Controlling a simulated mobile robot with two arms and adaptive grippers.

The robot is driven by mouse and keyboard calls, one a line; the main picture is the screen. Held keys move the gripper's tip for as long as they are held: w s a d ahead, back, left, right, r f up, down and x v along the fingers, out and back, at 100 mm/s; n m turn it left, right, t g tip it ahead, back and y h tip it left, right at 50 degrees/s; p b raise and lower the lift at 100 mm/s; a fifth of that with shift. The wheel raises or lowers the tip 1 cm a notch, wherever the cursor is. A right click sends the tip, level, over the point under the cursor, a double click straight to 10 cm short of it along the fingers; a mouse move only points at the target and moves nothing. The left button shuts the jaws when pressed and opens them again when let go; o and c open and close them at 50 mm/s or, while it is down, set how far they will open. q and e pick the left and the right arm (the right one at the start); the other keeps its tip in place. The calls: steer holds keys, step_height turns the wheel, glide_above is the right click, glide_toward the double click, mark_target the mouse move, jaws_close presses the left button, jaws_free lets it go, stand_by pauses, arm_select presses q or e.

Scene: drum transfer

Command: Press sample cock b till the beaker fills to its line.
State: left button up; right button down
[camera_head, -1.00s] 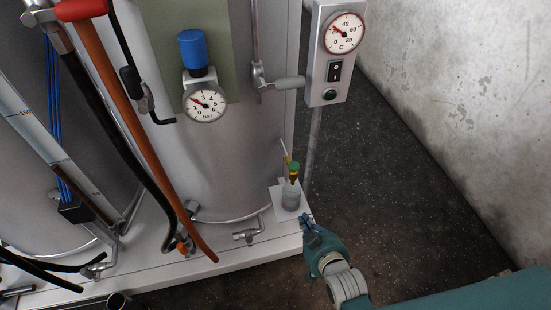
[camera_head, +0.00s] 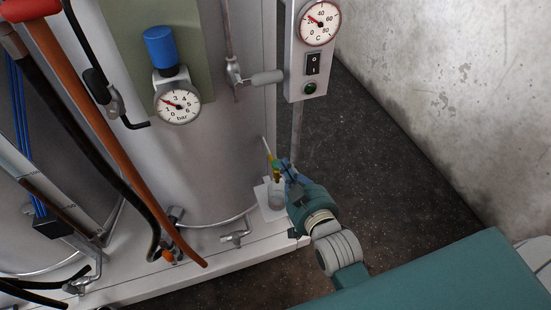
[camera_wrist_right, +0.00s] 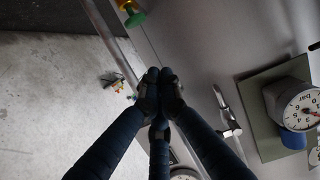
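A small brass sample cock (camera_head: 275,174) with a green top sticks out by the drum's lower right side. No letter is readable on it. In the right wrist view a green and yellow cock (camera_wrist_right: 133,14) is at the top edge, apart from the fingertips. A clear beaker (camera_head: 275,199) stands upright under the cock on a white ledge (camera_head: 263,206). Its fill level is too small to tell. My right gripper (camera_head: 284,170) overlaps the cock from the right in the head view; its fingertips (camera_wrist_right: 160,78) are together, with nothing seen between them. My left gripper is not in view.
A pressure gauge (camera_head: 177,106) with a blue cap (camera_head: 160,46) is on the drum (camera_head: 215,165). A switch box (camera_head: 308,75) on a post stands above the right arm. The dark floor (camera_head: 390,180) to the right is clear.

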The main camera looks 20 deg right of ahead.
glide_above(276, 166)
steer(key=shift+w+f+p, duration=0.2)
steer(key=shift+f, duration=0.3)
steer(key=shift+w+f+p, duration=0.15)
steer(key=shift+f, duration=0.35)
steer(key=f, duration=0.3)
steer(key=shift+s, duration=0.2)
steer(key=shift+f, duration=0.55)
steer(key=shift+f+b, duration=0.3)
steer(key=shift+f, duration=0.6)
steer(key=shift+s, duration=0.1)
stand_by(4.6)
